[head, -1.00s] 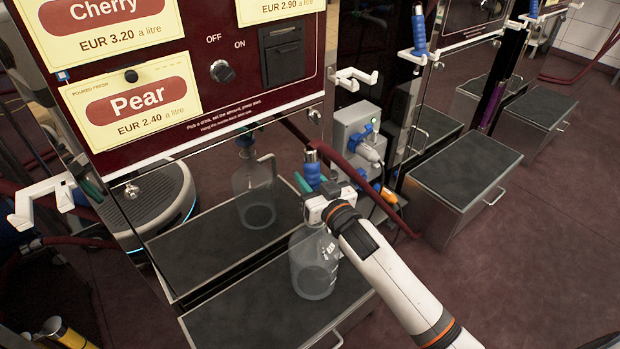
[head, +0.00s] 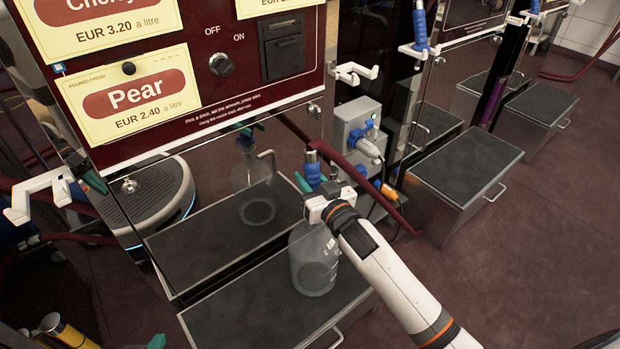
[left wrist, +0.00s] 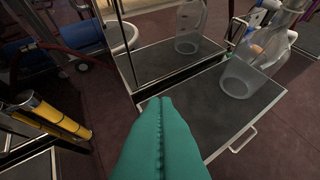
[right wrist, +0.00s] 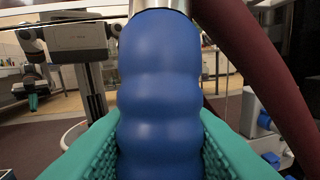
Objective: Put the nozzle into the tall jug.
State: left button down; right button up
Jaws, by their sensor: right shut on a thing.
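The tall jug (head: 315,272), clear with a narrow neck, stands upright on the dark-topped step below the Pear panel. It also shows in the left wrist view (left wrist: 240,80). My right gripper (head: 318,190) is shut on the blue grip of the nozzle (head: 312,172), directly above the jug. The nozzle's blue grip fills the right wrist view (right wrist: 160,90) between the green fingers. My gripper hides the nozzle's lower end and the jug's mouth, so I cannot tell whether the tip is inside. My left gripper (left wrist: 158,105) is shut and empty, left of the step.
A dark red hose (head: 365,185) runs from the nozzle area past a grey socket box (head: 358,130). The shiny panel behind reflects the jug (head: 256,190). Another step (head: 465,165) stands to the right. A white holder (head: 355,75) projects from the panel's right side.

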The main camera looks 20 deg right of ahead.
jog(key=shift+f, duration=0.3)
jog(key=o, duration=1.2)
pick_arm(q)
jog(key=shift+w+d+r+t, duration=0.35)
jog(key=shift+w+r+t, duration=0.2)
jog(key=shift+t, duration=0.05)
pick_arm(e)
jog(key=shift+f, duration=0.1)
jog(key=shift+s, duration=0.2)
pick_arm(q)
jog(key=s+a+f+g+y+p, duration=0.1)
jog(key=s+a+f+g+p, duration=0.1)
jog(key=s, duration=0.6)
notch_tip(320, 180, down, 2)
jog(key=a+g, duration=0.1)
jog(key=g, duration=0.2)
jog(key=shift+f+g, duration=0.25)
jog(key=shift+g, duration=0.15)
pick_arm(e)
jog(key=s, duration=0.3)
jog(key=s+d, duration=0.1)
jog(key=s, duration=0.3)
jog(key=s+d, duration=0.1)
jog(key=s, duration=0.3)
jog(key=shift+s+d, duration=0.15)
jog(key=shift+s, duration=0.05)
